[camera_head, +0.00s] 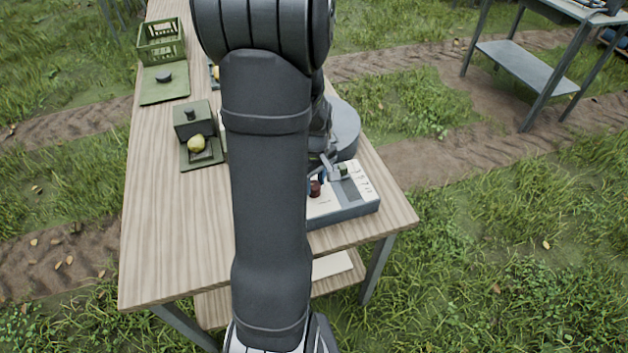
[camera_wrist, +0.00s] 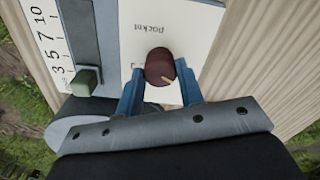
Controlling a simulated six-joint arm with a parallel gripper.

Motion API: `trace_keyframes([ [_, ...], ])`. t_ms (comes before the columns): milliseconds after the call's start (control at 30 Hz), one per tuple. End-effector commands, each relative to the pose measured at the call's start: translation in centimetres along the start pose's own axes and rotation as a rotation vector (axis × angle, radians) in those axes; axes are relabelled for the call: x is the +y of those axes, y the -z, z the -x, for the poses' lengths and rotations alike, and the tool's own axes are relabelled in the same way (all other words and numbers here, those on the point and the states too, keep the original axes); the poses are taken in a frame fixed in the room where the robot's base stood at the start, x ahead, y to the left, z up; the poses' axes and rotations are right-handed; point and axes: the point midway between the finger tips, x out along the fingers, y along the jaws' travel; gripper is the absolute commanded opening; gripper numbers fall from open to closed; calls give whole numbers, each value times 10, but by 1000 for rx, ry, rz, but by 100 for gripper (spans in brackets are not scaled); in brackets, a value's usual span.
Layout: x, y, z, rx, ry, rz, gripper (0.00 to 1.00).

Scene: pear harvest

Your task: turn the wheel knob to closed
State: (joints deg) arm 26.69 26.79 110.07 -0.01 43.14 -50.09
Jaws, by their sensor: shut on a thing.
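A dark red knob (camera_wrist: 160,62) with a pale pointer line stands on a white control panel (camera_wrist: 125,35) in the wrist view. The line points to the lower right of that picture. The word "pocket" is printed upside down above the knob; another mark is partly hidden by the left finger. My gripper (camera_wrist: 160,74) is shut on the knob, one blue finger on each side.
A green slider (camera_wrist: 86,82) with a number scale is beside the knob. A grey round block (camera_head: 346,122) stands behind the box. A pear (camera_head: 196,144), a dark box (camera_head: 190,122), a dark puck (camera_head: 164,77) and a green crate (camera_head: 161,40) are further left.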

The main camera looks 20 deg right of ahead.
Motion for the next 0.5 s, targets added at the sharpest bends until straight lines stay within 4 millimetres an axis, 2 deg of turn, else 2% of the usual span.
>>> trace_keyframes([
  [267, 0, 0, 0, 0, 0, 0, 11],
  [300, 0, 0, 0, 0, 0, 0, 40],
  [400, 0, 0, 0, 0, 0, -1, 56],
  [500, 0, 0, 0, 0, 0, -1, 56],
])
